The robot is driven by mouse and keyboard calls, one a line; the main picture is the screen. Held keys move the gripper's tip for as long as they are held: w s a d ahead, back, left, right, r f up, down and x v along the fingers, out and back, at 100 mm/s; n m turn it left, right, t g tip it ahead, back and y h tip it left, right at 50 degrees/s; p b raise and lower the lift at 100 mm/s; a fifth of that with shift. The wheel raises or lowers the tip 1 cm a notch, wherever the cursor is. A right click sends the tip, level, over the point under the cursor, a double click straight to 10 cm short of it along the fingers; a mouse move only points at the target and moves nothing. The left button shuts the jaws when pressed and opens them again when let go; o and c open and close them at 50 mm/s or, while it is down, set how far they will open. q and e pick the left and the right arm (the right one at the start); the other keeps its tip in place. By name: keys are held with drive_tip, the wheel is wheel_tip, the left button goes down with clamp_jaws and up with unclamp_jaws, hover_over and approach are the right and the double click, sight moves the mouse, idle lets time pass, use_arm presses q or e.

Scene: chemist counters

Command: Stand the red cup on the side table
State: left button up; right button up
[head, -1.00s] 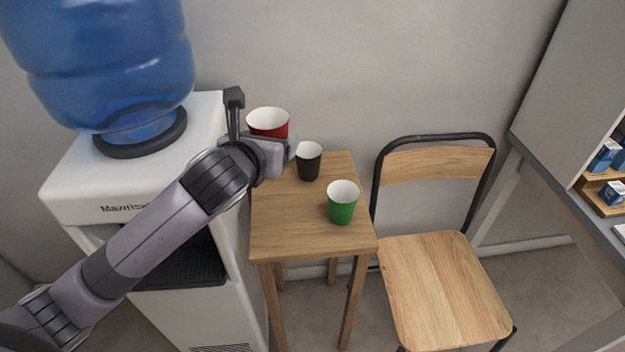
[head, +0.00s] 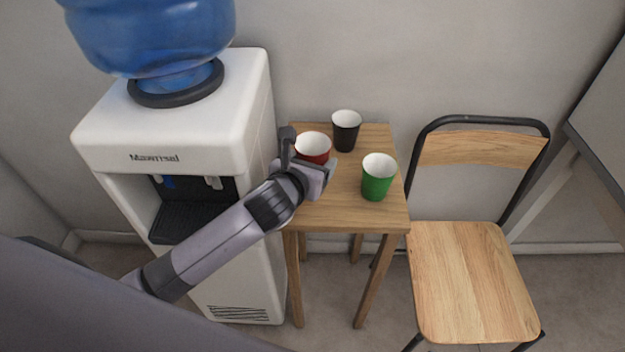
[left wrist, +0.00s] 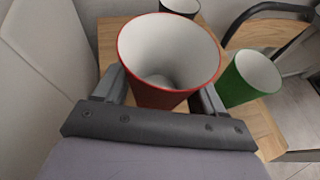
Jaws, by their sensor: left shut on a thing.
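The red cup (head: 313,148) is upright, white inside, over the left part of the wooden side table (head: 340,212). My left gripper (head: 308,165) is shut on it. In the left wrist view the red cup (left wrist: 168,62) sits between the two fingers of my gripper (left wrist: 163,95). I cannot tell whether its base touches the table top, as the gripper hides it. My right gripper is not in view.
A black cup (head: 346,130) stands at the back of the table and a green cup (head: 377,177) at its right. A water dispenser (head: 180,130) stands at the left, close to the table. A wooden chair (head: 470,270) is at the right.

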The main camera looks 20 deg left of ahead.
use_arm(q)
drive_tip(key=shift+f+b, duration=0.55)
drive_tip(key=shift+f, duration=1.75)
drive_tip(key=shift+f, duration=0.1)
drive_tip(key=o, duration=1)
drive_tip(key=shift+s+r, duration=0.2)
drive_tip(key=p+v, duration=0.1)
drive_tip(key=v, duration=1)
drive_tip(key=shift+s+p, duration=0.3)
drive_tip(key=shift+p, duration=0.1)
